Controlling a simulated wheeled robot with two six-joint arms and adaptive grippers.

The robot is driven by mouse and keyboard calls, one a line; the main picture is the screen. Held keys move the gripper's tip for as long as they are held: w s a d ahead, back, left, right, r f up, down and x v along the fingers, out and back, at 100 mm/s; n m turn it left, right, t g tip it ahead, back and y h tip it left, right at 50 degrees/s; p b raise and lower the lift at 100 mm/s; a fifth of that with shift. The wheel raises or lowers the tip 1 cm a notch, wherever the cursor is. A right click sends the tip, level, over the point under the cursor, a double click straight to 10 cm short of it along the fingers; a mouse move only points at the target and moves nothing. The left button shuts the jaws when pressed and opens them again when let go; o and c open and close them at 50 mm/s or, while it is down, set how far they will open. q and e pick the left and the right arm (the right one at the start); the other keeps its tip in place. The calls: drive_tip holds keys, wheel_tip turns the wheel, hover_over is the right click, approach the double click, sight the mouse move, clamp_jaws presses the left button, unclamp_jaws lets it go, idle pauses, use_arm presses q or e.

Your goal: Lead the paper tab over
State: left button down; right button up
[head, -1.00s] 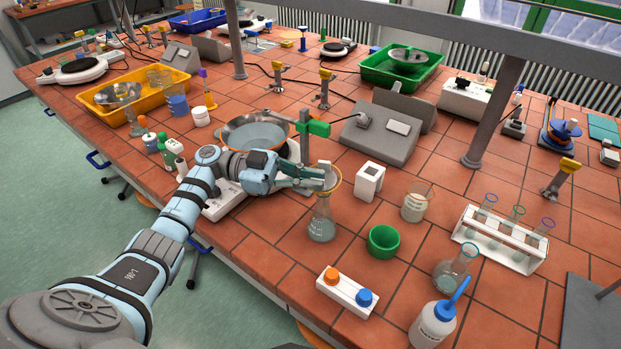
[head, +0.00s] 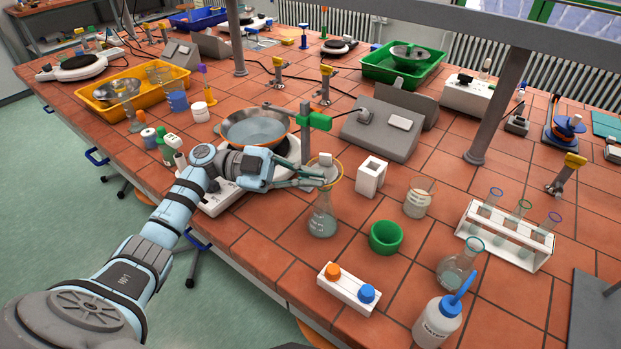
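An Erlenmeyer flask (head: 322,222) with pale liquid stands upright on the tiled bench near the middle. A funnel with a yellow-orange rim (head: 338,165) sits at its mouth. A small pale piece (head: 326,158), perhaps the paper tab, shows at the funnel's top; I cannot tell whether it is held. My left gripper (head: 329,180) reaches in from the left, with its fingertips at the funnel's near side. The fingertips overlap the funnel, so I cannot see whether they are closed on anything. My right gripper is not in view.
A hotplate with a metal dish (head: 255,128) and a stand with a green clamp (head: 315,121) are just behind my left gripper. A white block (head: 370,177), a beaker (head: 419,197), a green bowl (head: 386,237) and an orange-and-blue-capped holder (head: 348,288) stand right and in front.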

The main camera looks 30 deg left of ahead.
use_arm(q)
drive_tip(key=shift+s+d+f+m+h+b, duration=0.1)
drive_tip(key=shift+f+m+b, duration=0.55)
drive_tip(key=shift+m+b, duration=2.5)
drive_tip(key=shift+s+d+f+m+h+b, duration=0.1)
drive_tip(key=shift+f+m+b, duration=0.6)
drive_tip(key=shift+m+b, duration=2.5)
drive_tip(key=shift+s+f+m+h+b, duration=0.1)
drive_tip(key=shift+f+m+b, duration=0.55)
drive_tip(key=shift+m+b, duration=2.5)
drive_tip(key=shift+n+b, duration=0.3)
drive_tip(key=c, duration=1.8)
unclamp_jaws()
